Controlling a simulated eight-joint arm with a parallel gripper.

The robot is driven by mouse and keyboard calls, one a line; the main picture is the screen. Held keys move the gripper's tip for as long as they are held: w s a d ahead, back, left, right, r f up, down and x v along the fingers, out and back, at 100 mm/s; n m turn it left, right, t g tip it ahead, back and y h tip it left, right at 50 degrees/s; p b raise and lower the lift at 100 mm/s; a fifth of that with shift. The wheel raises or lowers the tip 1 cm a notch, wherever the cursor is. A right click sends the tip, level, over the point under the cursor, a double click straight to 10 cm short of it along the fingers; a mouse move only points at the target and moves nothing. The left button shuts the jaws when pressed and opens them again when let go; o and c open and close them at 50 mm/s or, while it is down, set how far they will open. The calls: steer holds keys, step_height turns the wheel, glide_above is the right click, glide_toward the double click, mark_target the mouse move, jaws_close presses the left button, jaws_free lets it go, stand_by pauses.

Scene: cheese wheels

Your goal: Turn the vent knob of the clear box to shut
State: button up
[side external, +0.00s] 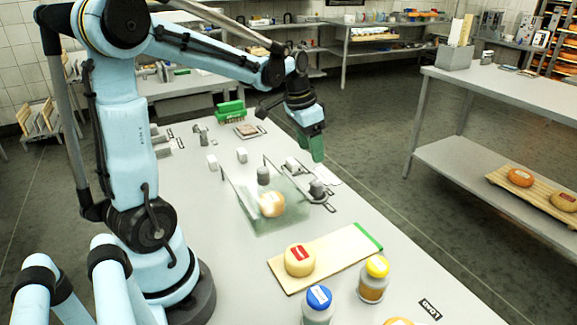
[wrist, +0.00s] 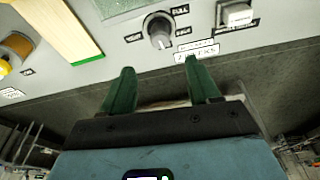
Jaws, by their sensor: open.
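A grey knob (side external: 263,176) shows at the top of the box. Another dark grey knob (side external: 317,188) sits on the bench beside the box, with small labels around it. In the wrist view, a grey knob (wrist: 159,32) stands beside the box's glass edge (wrist: 122,9); one label reads FULL. I cannot tell which knob is the vent. My gripper (side external: 315,150) is open and empty above the bench's far right edge; its green fingers (wrist: 161,68) are apart from the knob.
A white block switch (wrist: 237,14) is right of the knob in the wrist view. A wooden board (side external: 340,254) with a cheese wheel (side external: 300,260), a blue-lidded jar (side external: 318,305) and a yellow-lidded jar (side external: 374,280) stand nearer. A green rack (side external: 229,114) stands at the far end.

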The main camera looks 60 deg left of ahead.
mark_target(318, 181)
steer(key=w+f+g, duration=0.1)
steer(key=f, duration=0.6)
steer(key=w+f+g, duration=0.1)
steer(key=f, duration=0.3)
steer(key=shift+w+d+f+g, duration=0.15)
steer(key=shift+w+f+g, duration=0.15)
steer(key=shift+f, duration=0.05)
steer(key=c, duration=1)
steer(key=shift+m, duration=0.7)
steer(key=shift+c, duration=0.2)
steer(key=o, duration=1)
steer(key=shift+o, duration=0.2)
steer(key=shift+r, duration=0.1)
step_height(318, 181, up, 12)
